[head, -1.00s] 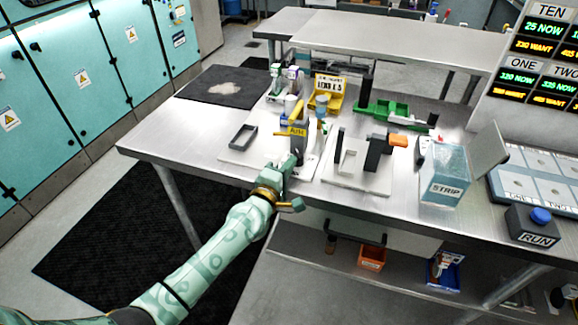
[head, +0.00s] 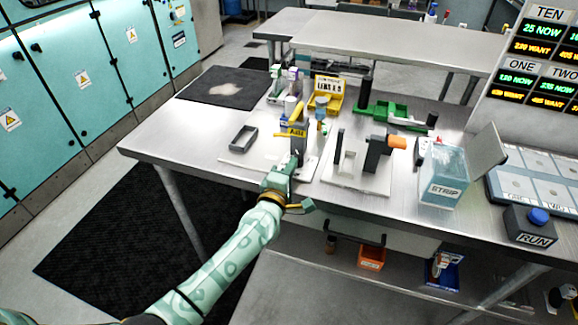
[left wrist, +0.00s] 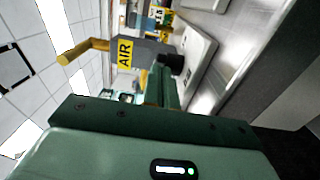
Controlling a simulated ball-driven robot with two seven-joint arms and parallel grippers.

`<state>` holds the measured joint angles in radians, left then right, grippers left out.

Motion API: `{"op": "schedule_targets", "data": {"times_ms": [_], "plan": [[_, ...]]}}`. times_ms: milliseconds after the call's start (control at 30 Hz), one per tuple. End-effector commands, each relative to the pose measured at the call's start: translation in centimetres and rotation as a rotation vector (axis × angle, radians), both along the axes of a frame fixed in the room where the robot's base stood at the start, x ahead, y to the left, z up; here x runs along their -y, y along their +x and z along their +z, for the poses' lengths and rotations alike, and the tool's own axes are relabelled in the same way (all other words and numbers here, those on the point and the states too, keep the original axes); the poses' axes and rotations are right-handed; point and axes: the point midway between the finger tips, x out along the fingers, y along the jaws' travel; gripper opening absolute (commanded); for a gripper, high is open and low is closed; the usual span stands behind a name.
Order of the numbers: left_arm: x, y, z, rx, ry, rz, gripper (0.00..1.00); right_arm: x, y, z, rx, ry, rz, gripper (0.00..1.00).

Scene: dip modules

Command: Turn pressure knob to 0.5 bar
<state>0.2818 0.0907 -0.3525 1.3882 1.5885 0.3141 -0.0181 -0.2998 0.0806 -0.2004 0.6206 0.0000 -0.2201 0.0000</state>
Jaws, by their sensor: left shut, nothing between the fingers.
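The grey air unit (head: 299,128) with a yellow AIR label stands near the front of the table, and it also shows in the left wrist view (left wrist: 146,50). A yellow handle (left wrist: 82,50) sticks out from it. A dark round knob (left wrist: 173,63) is on its front side. My left gripper (head: 294,160) is shut and empty, just in front of and below the air unit. In the left wrist view its fingers (left wrist: 163,85) point at the knob; I cannot tell whether they touch it. No pressure reading is legible. My right gripper is not in view.
A grey open tray (head: 243,138) lies left of the air unit. A fixture with an orange-tipped part (head: 397,142) stands to the right, then a clear STRIP box (head: 445,185) and a RUN button box (head: 530,225). A yellow bin (head: 328,98) and green holder (head: 385,115) are behind.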

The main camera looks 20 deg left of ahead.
Motion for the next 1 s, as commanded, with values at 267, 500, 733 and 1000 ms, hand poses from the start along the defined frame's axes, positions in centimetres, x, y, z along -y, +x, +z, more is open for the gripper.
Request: {"op": "schedule_targets", "data": {"times_ms": [267,500,733,1000], "plan": [[0.4,0.0,0.1,0.000,-0.002,0.068,0.00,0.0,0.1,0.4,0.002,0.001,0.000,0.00],[1.0,0.0,0.2,0.001,0.001,0.150,0.00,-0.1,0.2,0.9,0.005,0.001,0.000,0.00],[1.8,0.1,0.2,0.000,0.000,0.148,0.00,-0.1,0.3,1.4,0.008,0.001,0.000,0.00],[2.4,0.3,0.1,0.000,0.001,0.148,0.00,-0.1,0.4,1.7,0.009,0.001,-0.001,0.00]]}}
